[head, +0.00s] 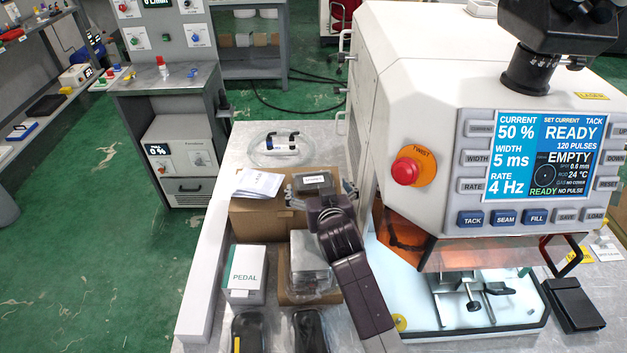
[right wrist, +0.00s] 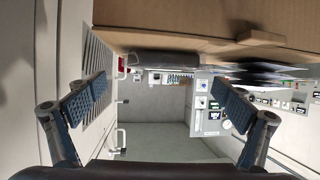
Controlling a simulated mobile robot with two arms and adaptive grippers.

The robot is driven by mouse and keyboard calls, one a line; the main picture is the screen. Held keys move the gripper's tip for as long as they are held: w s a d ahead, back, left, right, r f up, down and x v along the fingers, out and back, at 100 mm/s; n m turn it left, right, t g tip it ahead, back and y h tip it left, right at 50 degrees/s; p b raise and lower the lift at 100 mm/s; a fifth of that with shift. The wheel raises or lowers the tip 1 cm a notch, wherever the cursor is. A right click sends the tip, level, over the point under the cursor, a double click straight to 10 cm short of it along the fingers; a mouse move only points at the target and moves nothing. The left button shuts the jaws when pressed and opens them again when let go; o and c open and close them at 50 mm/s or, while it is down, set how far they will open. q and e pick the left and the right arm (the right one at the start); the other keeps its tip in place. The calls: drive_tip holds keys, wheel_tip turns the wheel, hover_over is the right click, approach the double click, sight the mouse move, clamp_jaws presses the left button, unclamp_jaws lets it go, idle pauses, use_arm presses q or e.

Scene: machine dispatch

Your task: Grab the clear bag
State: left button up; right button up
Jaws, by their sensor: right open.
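A clear, see-through bag (head: 257,153) with a white and dark-blue item in it lies on the metal table, behind the cardboard box. Another clear wrapping (head: 310,262) surrounds a grey block nearer the front, so I cannot tell for certain which is meant. My right gripper (head: 318,198) is over the cardboard box, in front of the far bag and apart from it; the arm hides part of the box. In the right wrist view my right gripper (right wrist: 160,101) has its fingers wide apart with nothing between them. My left gripper is not in view.
The cardboard box (head: 251,216) carries papers (head: 258,183) and a labelled dark item (head: 313,181). A white PEDAL box (head: 244,273) and black pedals stand in front. The white welding machine (head: 400,100) rises close on the right. The table's left strip is clear.

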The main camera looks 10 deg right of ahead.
sight(313, 178)
drive_tip(key=shift+w, duration=0.2)
drive_tip(key=shift+w+f, duration=0.2)
drive_tip(key=shift+w, duration=0.15)
drive_tip(key=p+x, duration=0.1)
drive_tip(key=x, duration=0.2)
drive_tip(key=shift+a+f, duration=0.1)
drive_tip(key=shift+a, duration=0.1)
drive_tip(key=shift+w+f, duration=0.3)
drive_tip(key=shift+w, duration=0.3)
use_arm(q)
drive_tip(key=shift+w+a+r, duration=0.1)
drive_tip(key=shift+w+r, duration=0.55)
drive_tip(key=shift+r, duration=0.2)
use_arm(e)
drive_tip(key=c, duration=1.2)
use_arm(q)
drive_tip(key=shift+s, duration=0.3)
use_arm(e)
drive_tip(key=shift+c, duration=0.2)
drive_tip(key=shift+r, duration=0.15)
